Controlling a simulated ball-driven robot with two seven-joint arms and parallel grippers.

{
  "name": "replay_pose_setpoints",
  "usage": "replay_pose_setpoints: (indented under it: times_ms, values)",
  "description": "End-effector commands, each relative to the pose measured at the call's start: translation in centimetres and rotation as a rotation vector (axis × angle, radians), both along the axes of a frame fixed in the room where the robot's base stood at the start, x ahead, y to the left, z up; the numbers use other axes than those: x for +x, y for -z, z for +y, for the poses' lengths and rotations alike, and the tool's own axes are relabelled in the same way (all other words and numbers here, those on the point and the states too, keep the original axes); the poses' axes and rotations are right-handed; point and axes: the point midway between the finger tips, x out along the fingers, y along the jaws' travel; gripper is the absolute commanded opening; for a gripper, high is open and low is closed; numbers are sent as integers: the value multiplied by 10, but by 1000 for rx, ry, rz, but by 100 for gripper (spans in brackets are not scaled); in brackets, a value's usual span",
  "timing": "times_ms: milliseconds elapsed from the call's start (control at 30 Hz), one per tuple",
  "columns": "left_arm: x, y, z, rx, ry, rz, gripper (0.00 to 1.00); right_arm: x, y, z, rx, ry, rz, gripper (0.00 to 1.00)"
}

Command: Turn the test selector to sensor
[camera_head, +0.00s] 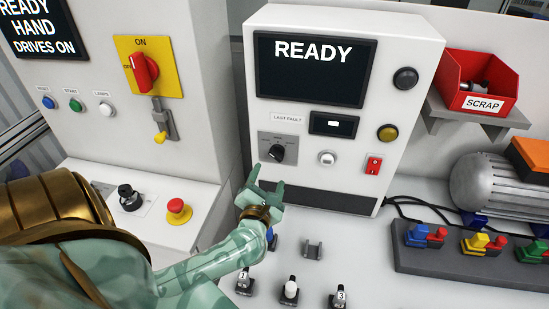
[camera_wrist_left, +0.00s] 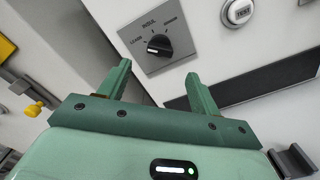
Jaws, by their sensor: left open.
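The test selector is a black rotary knob (camera_head: 277,152) on a grey plate (camera_head: 268,141) on the front of the white test cabinet. In the left wrist view the knob (camera_wrist_left: 159,45) has small labels around it; the top one seems to read INSUL and the right one SENSOR. Its white mark seems to lie on the left side, away from SENSOR. My left gripper (camera_head: 267,180) is open and empty, just below the selector, with its fingers pointing up toward the cabinet. In the wrist view its fingers (camera_wrist_left: 159,76) stand apart below the knob, not touching it. My right gripper is out of view.
A READY screen (camera_head: 311,68) is above. A white TEST button (camera_head: 327,158), a red switch (camera_head: 373,164) and an amber button (camera_head: 387,133) sit to the right. Below stand a grey bracket (camera_head: 313,250) and numbered plugs (camera_head: 244,280). A red emergency button (camera_head: 178,211) is left.

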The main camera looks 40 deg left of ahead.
Motion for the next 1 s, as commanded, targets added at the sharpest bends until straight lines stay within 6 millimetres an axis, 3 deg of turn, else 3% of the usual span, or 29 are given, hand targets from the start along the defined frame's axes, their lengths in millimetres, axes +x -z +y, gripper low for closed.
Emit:
replay_pose_setpoints:
  times_ms: [100,333,767,900,933,1000]
  values:
    - [27,-2,15,3,-1,-3,64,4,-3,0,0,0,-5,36]
    - [61,0,33,2,0,-1,64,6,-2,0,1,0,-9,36]
    - [71,0,39,2,1,1,64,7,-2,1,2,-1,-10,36]
    - [71,0,39,2,1,1,25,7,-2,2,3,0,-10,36]
    - [71,0,39,2,1,1,19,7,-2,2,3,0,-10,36]
    - [71,0,39,2,1,1,19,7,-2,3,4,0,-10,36]
